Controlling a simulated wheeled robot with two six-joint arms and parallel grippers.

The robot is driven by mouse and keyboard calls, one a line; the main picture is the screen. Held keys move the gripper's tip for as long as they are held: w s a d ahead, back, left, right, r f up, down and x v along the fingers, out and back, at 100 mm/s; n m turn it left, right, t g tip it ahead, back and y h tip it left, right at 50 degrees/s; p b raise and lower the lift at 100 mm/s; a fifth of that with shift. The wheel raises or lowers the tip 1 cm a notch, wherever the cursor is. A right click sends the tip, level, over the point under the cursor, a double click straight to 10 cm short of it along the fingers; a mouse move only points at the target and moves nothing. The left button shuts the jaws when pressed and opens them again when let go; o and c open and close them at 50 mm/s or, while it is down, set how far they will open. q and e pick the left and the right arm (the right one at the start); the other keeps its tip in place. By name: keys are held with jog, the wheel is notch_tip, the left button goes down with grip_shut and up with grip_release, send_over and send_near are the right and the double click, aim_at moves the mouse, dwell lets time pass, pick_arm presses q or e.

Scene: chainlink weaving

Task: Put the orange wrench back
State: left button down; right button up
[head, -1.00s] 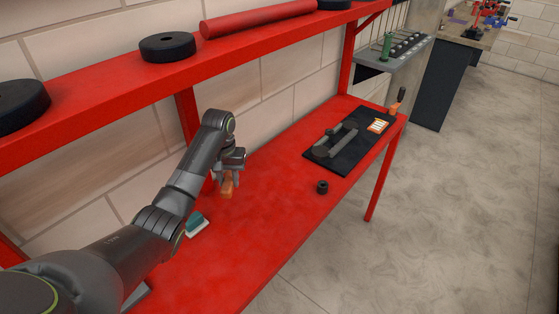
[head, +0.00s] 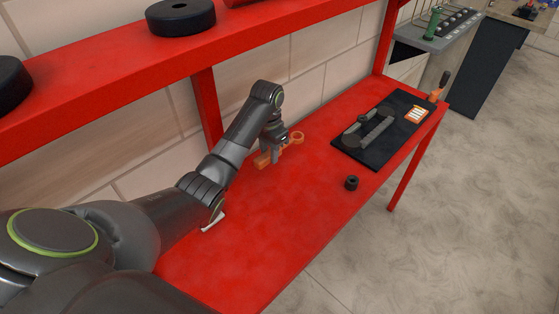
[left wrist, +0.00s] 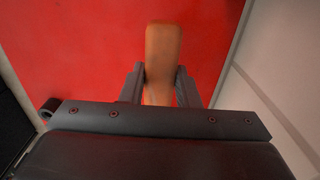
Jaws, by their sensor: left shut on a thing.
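The orange wrench (head: 263,160) is held in my left gripper (head: 276,150), just over the red bench or touching it; I cannot tell which. Its ring end points right towards the back of the bench. In the left wrist view the orange handle (left wrist: 161,45) stands between the two dark fingers (left wrist: 160,85), with red surface behind it. A black mat (head: 396,105) lies to the right, apart from the wrench, with a grey wrench (head: 375,133) on it. My right gripper is not in view.
A small dark round part (head: 351,183) sits on the bench (head: 290,215) before the mat. An orange-and-white item (head: 418,115) is at the mat's far end, and an orange-handled tool (head: 440,85) is beyond. A red shelf (head: 110,75) with black discs runs above.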

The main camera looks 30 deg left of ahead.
aim_at(270, 174)
pick_arm(q)
jog(key=shift+f, duration=0.95)
notch_tip(270, 174, down, 4)
jog(key=shift+r+p, duration=0.1)
jog(key=shift+p, duration=0.7)
jog(key=shift+f, duration=0.3)
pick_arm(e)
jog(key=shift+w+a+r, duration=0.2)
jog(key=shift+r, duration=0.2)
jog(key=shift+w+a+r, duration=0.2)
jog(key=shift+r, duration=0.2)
pick_arm(q)
jog(key=shift+f, duration=0.15)
jog(key=c, duration=1.5)
grip_release()
jog(key=shift+f, duration=0.1)
jog(key=shift+c, duration=0.2)
jog(key=o, duration=0.4)
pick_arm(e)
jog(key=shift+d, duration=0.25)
pick_arm(q)
jog(key=shift+o, duration=0.2)
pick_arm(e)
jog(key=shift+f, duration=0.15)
